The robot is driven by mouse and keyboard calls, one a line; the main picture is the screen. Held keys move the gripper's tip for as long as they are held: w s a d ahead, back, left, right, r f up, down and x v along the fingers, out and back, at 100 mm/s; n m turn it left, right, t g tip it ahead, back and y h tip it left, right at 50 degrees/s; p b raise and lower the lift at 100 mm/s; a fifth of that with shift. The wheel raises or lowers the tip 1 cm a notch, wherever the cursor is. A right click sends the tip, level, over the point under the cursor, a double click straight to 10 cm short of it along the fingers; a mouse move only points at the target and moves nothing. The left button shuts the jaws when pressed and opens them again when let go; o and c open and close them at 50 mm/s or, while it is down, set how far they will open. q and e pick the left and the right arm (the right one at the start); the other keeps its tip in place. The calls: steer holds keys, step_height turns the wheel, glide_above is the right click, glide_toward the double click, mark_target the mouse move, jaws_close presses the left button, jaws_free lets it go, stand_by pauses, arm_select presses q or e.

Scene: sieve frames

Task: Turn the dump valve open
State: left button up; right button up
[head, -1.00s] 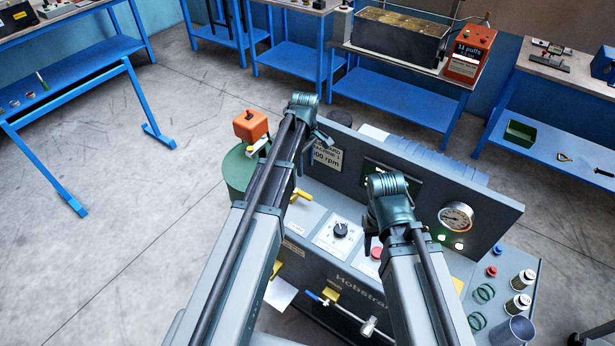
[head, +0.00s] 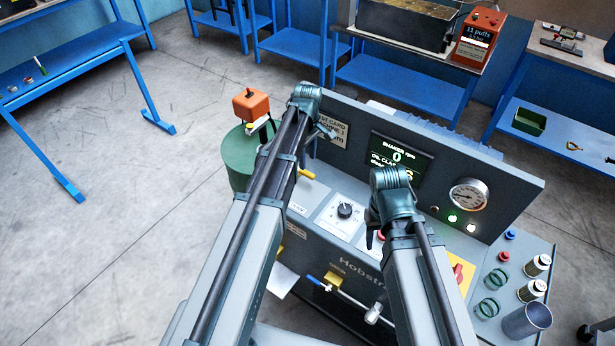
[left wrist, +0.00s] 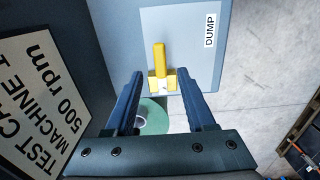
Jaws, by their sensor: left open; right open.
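The dump valve's yellow lever (left wrist: 160,58) stands beside a white DUMP label (left wrist: 209,28) in the left wrist view. In the head view a yellow handle (head: 307,173) shows partly behind my left arm. My left gripper (left wrist: 163,76) is open and empty, with the lever's image between its two fingers; I cannot tell how far below them it is. In the head view my left gripper's fingers are mostly hidden by its arm. My right gripper (head: 374,238) is open over the machine's front panel, partly hidden by its wrist.
The grey machine has an upright back panel with a display (head: 398,160) and a gauge (head: 468,195). A dial (head: 345,210) is on its deck. Jars (head: 532,290) and a metal cup (head: 526,321) stand at the right. A green drum (head: 240,160) is at the left.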

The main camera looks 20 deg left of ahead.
mark_target(307, 172)
arm_select(q)
step_height(307, 172, down, 6)
steer(key=b, duration=0.4)
steer(key=shift+b, duration=0.4)
arm_select(e)
step_height(307, 172, down, 6)
steer(key=shift+r, duration=0.1)
arm_select(q)
steer(key=shift+r, duration=0.1)
jaws_close()
stand_by(0.4)
